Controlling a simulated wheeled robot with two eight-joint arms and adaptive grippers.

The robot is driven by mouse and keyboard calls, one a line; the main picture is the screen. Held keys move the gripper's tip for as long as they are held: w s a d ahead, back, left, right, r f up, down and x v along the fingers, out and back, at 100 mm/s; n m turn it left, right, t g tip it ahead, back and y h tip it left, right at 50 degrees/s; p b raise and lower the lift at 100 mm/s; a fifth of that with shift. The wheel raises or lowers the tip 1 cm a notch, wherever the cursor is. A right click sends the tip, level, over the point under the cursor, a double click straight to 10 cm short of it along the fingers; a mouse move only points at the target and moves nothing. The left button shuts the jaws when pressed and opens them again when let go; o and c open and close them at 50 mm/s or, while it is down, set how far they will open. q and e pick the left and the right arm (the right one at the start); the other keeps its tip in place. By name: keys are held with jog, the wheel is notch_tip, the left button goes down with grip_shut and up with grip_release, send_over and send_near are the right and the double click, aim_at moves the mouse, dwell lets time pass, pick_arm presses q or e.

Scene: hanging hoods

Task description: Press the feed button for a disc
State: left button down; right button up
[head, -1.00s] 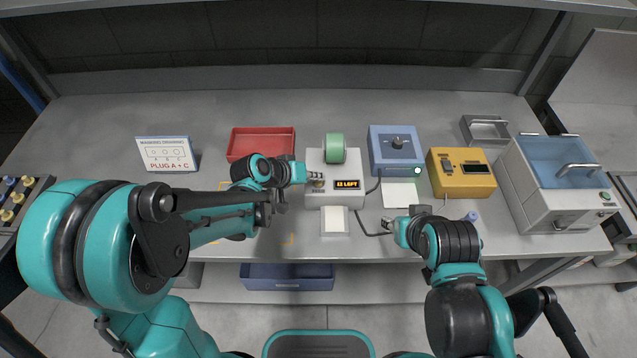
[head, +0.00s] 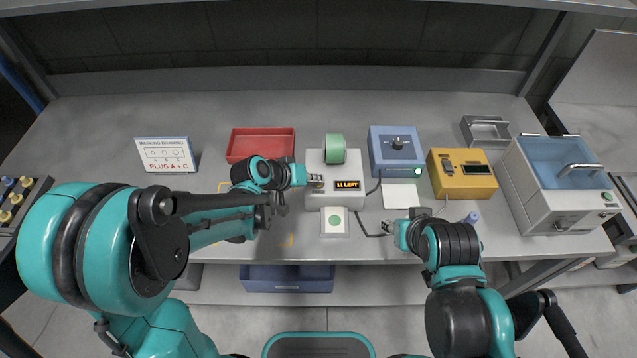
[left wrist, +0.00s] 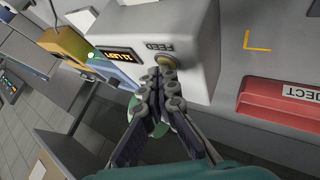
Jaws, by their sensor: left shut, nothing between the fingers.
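The white dispenser box (head: 324,198) carries a green roll (head: 335,149) on top, and its display (head: 347,184) reads 11 LEFT. My left gripper (head: 316,181) is shut and empty, with its tips at the box's front left. In the left wrist view the feed button (left wrist: 166,61) sits under the FEED label, and the fingertips (left wrist: 167,75) are at it; I cannot tell whether they touch. A small green disc (head: 333,220) lies on the white pad (head: 326,232) in front of the box. My right gripper (head: 389,227) is low over the table's front; its finger opening is unclear.
A red reject bin (head: 235,149) stands left of the box, also in the left wrist view (left wrist: 265,112). A blue unit (head: 392,152) with a green lamp and a yellow device (head: 461,185) stand to the right. A sign (head: 165,154) reads PLUG A + C. Cables lie near the pad.

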aim_at(316, 186)
pick_arm(q)
jog(key=shift+r, duration=0.1)
dwell(0.3)
jog(key=shift+r+p, duration=0.65)
notch_tip(316, 186, up, 5)
jog(key=p, duration=0.4)
jog(key=shift+r, duration=0.1)
jog(key=shift+s, duration=0.1)
dwell(0.6)
